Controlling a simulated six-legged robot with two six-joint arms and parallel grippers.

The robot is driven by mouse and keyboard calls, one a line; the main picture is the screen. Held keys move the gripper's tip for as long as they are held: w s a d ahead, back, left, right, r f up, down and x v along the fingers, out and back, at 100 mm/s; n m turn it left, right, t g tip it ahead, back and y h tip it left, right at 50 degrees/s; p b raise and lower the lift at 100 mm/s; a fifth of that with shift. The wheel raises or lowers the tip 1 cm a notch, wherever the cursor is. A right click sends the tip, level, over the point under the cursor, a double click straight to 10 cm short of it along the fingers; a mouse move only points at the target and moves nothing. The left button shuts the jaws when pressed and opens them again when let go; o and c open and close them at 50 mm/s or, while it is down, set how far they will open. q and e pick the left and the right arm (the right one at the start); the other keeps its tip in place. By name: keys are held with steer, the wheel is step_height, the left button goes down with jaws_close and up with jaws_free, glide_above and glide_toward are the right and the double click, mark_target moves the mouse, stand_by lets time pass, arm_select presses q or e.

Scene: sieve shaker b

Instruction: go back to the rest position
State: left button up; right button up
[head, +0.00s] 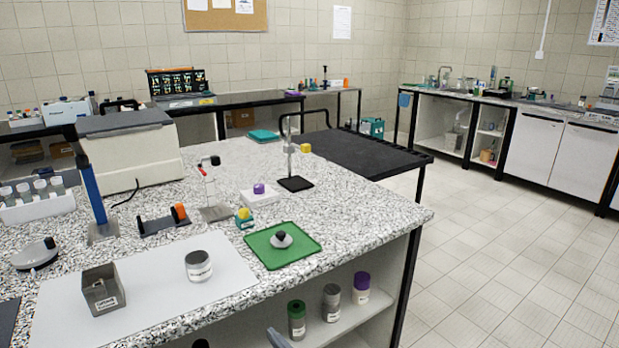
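Neither of my grippers can be made out in the head view. A small grey-blue piece (278,339) shows at the bottom edge in front of the shelf; I cannot tell what it is. On the speckled bench (340,212), a white mat (150,285) holds an open grey labelled box (103,291) and a grey-lidded white jar (198,266). A green mat (268,256) holds a small pale round piece with a black knob (281,240). Nothing is seen held.
The shelf below holds jars with green (296,320), grey (331,303) and purple (361,288) lids. A blue column stand (92,190), tube rack (38,207) and clamp stand (294,183) stand on the bench. Open tiled floor (510,240) lies right; a black cart (365,155) stands behind.

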arm_select(q)
steer(key=w+a+f+g+y+p, duration=0.2)
steer(key=a+f+g+p, duration=0.3)
steer(key=a, duration=0.7)
steer(key=s+a+f+m+h, duration=0.1)
steer(key=a+f+m+h, duration=0.3)
steer(key=f, duration=0.8)
steer(key=s+f+n+g+h+p, duration=0.1)
steer(key=s+f+h+p, duration=0.15)
steer(key=f, duration=0.45)
steer(key=s+d+f+m+g+h, duration=0.1)
steer(key=s+d+f+g+h, duration=0.1)
steer(key=s+d, duration=0.4)
steer(key=s+d+f+m+g+h, duration=0.1)
steer(key=s+d+f+g+h, duration=0.2)
steer(key=s, duration=0.7)
steer(key=d+g+h, duration=0.2)
steer(key=d+h, duration=0.2)
steer(key=shift+s+f, duration=0.25)
steer(key=shift+f, duration=0.05)
